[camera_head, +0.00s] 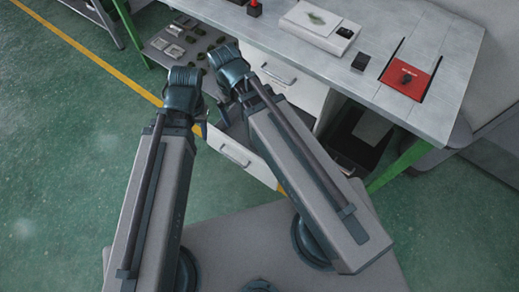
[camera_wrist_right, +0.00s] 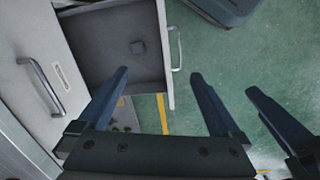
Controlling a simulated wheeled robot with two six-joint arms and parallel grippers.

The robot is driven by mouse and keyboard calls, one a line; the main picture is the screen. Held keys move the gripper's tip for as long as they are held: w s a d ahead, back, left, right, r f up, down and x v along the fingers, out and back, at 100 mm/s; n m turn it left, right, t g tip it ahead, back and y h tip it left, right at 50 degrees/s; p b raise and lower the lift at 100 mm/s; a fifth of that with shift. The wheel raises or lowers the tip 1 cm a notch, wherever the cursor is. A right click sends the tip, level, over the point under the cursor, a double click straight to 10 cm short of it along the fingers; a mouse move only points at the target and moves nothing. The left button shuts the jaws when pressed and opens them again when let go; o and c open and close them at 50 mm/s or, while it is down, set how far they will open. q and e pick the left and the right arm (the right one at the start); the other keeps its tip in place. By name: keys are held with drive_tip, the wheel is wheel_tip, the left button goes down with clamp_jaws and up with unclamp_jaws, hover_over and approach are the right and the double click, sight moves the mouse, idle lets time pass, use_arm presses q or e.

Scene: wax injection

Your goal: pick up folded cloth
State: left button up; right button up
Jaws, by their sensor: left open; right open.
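The drawer also shows in the head view (camera_head: 236,154), partly hidden by my arms. My right gripper (camera_wrist_right: 159,73) is open and empty, its two fingers pointing toward the drawer area, apart from the grey piece. My left gripper (camera_head: 201,122) is open beside the right one; its fingers are mostly hidden in the head view. One of its fingers seems to show at the right of the wrist view.
A low tray (camera_head: 160,47) with several small pieces stands at the back left. Green floor is free at left.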

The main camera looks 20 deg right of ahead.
drive_tip(key=w+d+f+n+b, duration=0.1)
drive_tip(key=w+d+f+b, duration=0.2)
drive_tip(key=f+b, duration=0.5)
drive_tip(key=w+d+f+n+b, duration=0.1)
drive_tip(key=w+f+b, duration=0.3)
drive_tip(key=f+b, duration=0.5)
drive_tip(key=w+d+f+n+y+b, duration=0.1)
drive_tip(key=w+d+f+b, duration=0.2)
drive_tip(key=f+b, duration=0.5)
drive_tip(key=shift+w+d+f+b, duration=0.3)
drive_tip(key=shift+d+f, duration=0.5)
drive_tip(key=shift+f, duration=0.95)
drive_tip(key=shift+f, duration=0.1)
wheel_tip(320, 180, down, 8)
drive_tip(key=b, duration=0.8)
drive_tip(key=shift+f+b, duration=0.2)
drive_tip(key=shift+b, duration=0.1)
wheel_tip(320, 180, down, 5)
drive_tip(key=b, duration=0.5)
drive_tip(key=shift+f, duration=0.2)
drive_tip(key=shift+r, duration=0.1)
drive_tip(key=c, duration=1.3)
